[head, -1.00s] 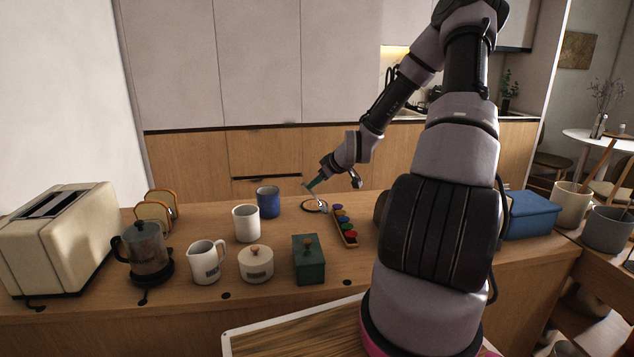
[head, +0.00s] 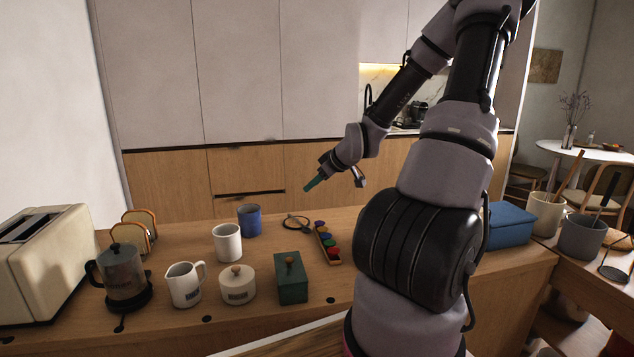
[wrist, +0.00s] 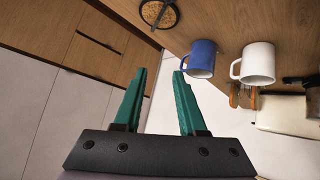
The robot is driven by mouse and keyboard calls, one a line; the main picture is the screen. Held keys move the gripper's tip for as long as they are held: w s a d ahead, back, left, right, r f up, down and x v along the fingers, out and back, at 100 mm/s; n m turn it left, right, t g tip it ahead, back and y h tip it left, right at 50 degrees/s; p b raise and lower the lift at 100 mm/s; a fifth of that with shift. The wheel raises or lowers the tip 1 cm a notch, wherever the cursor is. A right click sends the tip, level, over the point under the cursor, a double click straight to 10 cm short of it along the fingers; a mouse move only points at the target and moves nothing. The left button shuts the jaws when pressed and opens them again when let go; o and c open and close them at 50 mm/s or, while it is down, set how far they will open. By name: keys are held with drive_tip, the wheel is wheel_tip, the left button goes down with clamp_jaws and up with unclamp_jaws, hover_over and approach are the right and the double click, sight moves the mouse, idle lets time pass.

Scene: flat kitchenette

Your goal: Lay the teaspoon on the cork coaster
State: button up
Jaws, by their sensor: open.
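The round cork coaster (head: 291,222), tan with a dark rim, lies on the counter beside the paint set. It also shows at the top edge of the wrist view (wrist: 150,10). A thin, shiny piece, apparently the teaspoon (wrist: 160,14), lies across it; its full outline is too small to tell. My gripper (head: 308,187) is raised above and beyond the counter, apart from the coaster. In the wrist view its two teal fingers (wrist: 158,72) are spread with nothing between them.
A blue mug (head: 249,220) and a white mug (head: 227,243) stand left of the coaster. The paint set (head: 327,243) is on its right. A green box (head: 291,280), lidded pot (head: 237,286), jug (head: 184,285) and French press (head: 122,278) stand nearer. A blue box (head: 510,224) is at right.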

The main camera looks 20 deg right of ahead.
drive_tip(key=s+a+r+m+g, duration=0.1)
drive_tip(key=s+a+r+m, duration=0.4)
drive_tip(key=s+r, duration=0.6)
drive_tip(key=s+a+r+m+h, duration=0.1)
drive_tip(key=s+a+r+m, duration=0.4)
drive_tip(key=s+r, duration=0.7)
drive_tip(key=s+a, duration=0.2)
drive_tip(key=s, duration=0.1)
drive_tip(key=shift+r+m+g, duration=0.3)
drive_tip(key=shift+m+g, duration=0.1)
drive_tip(key=shift+s, duration=0.1)
